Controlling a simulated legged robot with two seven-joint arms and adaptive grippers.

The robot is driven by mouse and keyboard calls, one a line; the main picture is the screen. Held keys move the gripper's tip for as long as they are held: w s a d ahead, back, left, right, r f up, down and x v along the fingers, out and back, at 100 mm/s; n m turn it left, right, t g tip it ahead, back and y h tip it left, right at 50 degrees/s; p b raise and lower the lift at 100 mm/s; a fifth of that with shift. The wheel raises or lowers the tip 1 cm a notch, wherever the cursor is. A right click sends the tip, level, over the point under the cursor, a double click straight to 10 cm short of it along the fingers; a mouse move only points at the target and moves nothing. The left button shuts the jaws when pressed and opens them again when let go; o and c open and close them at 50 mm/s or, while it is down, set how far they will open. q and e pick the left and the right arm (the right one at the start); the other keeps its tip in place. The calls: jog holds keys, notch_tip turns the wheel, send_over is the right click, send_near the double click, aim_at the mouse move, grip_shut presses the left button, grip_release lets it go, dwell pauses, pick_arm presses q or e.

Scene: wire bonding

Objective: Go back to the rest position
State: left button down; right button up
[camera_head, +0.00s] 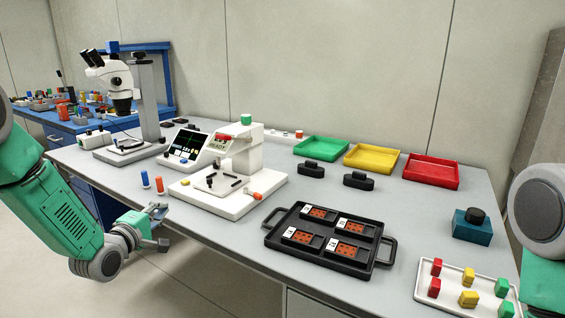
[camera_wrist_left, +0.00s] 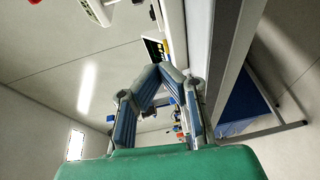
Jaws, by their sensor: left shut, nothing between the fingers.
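My left gripper (camera_head: 160,228) hangs in front of the table's left front edge, apart from everything on it. In the left wrist view its two fingers (camera_wrist_left: 160,70) meet at the tips, shut and empty. My left arm comes in from the left, bent downward. Only part of my right arm shows at the right edge; its gripper is out of view.
The grey table (camera_head: 230,236) holds a white bonding machine (camera_head: 244,155), a black tray (camera_head: 273,241) with several chips, and green (camera_head: 320,149), yellow (camera_head: 371,159) and red (camera_head: 431,171) trays. A microscope (camera_head: 122,84) stands at the back left. Floor is clear below my left gripper.

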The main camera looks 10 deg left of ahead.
pick_arm(q)
jog(key=s+d+f+m+g, duration=0.4)
jog(key=s+d+f, duration=0.2)
jog(key=s+f, duration=0.3)
jog(key=s+d+f+m+g, duration=0.4)
jog(key=s+d+f, duration=0.3)
jog(key=s+f, duration=0.25)
jog(key=s+f+m+g, duration=0.3)
jog(key=s+m+g, duration=0.1)
jog(key=s, duration=0.9)
jog(key=s+f+m+g+y, duration=0.1)
jog(key=s+f+m+g, duration=0.3)
jog(key=s, duration=0.9)
jog(key=shift+d+f+m+g, duration=0.2)
jog(key=shift+m+g, duration=0.2)
jog(key=shift+m, duration=0.2)
pick_arm(e)
jog(key=shift+d, duration=0.45)
